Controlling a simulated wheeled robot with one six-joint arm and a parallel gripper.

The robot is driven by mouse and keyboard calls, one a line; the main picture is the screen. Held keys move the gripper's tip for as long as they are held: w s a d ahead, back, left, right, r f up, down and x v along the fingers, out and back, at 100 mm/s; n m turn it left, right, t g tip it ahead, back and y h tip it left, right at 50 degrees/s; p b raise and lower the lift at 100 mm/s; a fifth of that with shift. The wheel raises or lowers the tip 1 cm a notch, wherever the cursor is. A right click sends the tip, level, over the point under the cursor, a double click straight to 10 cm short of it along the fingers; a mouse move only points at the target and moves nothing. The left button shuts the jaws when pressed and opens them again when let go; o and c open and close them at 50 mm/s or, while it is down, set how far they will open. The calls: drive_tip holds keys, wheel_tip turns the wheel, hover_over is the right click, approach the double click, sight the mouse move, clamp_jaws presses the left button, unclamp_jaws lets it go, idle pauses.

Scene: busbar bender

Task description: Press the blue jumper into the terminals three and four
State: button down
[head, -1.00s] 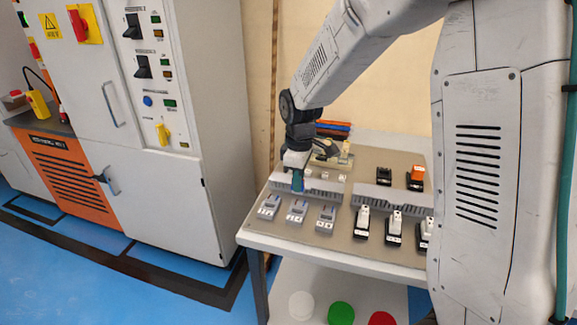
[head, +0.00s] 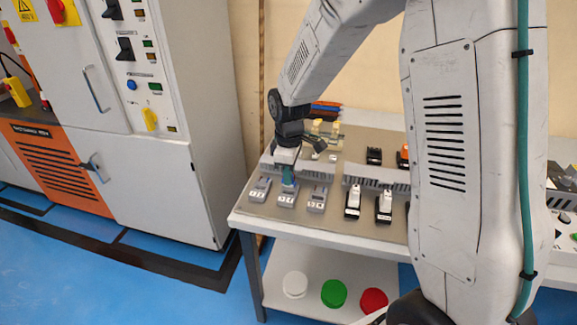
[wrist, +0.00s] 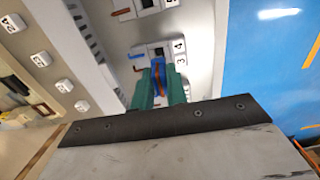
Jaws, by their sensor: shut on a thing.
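My gripper (wrist: 160,88) is shut on the blue jumper (wrist: 157,68), which shows between the green fingertips in the wrist view. In the head view, my gripper (head: 287,181) points down at the middle grey terminal block (head: 286,200) of the front left row. In the wrist view, this block (wrist: 168,49) has the labels 3 and 4 beside it. The jumper overlaps the block's near end there. The fingers hide much of the jumper, and I cannot tell whether it touches or sits in the terminals.
Similar grey blocks stand to the left (head: 260,190) and right (head: 317,200). A grey slotted duct (head: 330,172) runs behind. Black-and-white devices (head: 353,202) stand farther right. White, green and red round pieces (head: 333,293) lie on the lower shelf.

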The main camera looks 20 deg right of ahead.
drive_tip(key=shift+f, duration=0.65)
drive_tip(key=shift+f, duration=1.25)
idle(0.9)
drive_tip(key=c, duration=1.3)
unclamp_jaws()
drive_tip(key=shift+r, duration=0.1)
wheel_tip(320, 180, up, 8)
drive_tip(key=shift+f, duration=0.15)
